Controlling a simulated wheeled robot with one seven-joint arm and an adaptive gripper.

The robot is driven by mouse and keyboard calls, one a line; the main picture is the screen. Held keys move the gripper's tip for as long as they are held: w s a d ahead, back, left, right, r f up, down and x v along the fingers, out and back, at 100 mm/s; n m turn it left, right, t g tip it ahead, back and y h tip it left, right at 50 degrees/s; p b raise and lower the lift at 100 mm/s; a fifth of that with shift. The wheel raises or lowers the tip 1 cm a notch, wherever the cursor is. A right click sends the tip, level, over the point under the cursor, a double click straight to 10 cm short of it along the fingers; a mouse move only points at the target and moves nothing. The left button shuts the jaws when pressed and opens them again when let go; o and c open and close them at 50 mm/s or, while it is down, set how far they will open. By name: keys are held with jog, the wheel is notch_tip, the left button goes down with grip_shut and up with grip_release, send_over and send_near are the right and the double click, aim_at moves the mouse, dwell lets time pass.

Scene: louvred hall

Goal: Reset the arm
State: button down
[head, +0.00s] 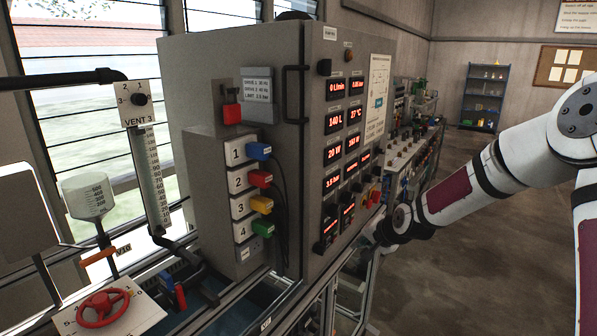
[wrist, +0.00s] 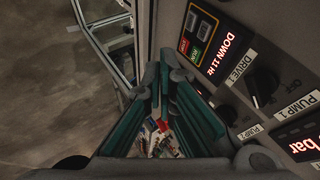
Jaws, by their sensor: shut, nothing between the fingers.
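My arm comes in from the right in the head view and reaches left to the front of a tall grey control cabinet (head: 342,190). My gripper (head: 384,234) is small and dark there, low beside the cabinet's right edge. In the wrist view my gripper (wrist: 158,72) shows its teal-lined fingers, shut with nothing held. The cabinet panel (wrist: 225,85) lies close on the right of the fingers, with a lit display (wrist: 225,55) reading "DOWN 11 Hz", a black knob (wrist: 262,86) by the "DRIVE 1" label, and a "PUMP 1" label. I cannot tell whether the fingertips touch the panel.
A bench with instruments (head: 412,135) runs back behind the cabinet. A red valve wheel (head: 103,307) and coloured plugs (head: 260,178) are at the left. A blue shelf (head: 484,97) stands far back. Open floor (head: 480,230) lies right of the bench, under my arm.

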jog(key=s+r+n+g+h, duration=0.2)
jog(key=s+r+n+h, duration=0.25)
jog(key=s+r, duration=1.4)
jog(key=s+r+n+y, duration=0.1)
jog(key=s+r+n, duration=0.1)
jog(key=s, duration=2)
jog(key=shift+s+d+r+n+g, duration=0.3)
jog(key=shift+s+n+g, duration=0.1)
jog(key=shift+n, duration=0.25)
jog(key=shift+y, duration=0.25)
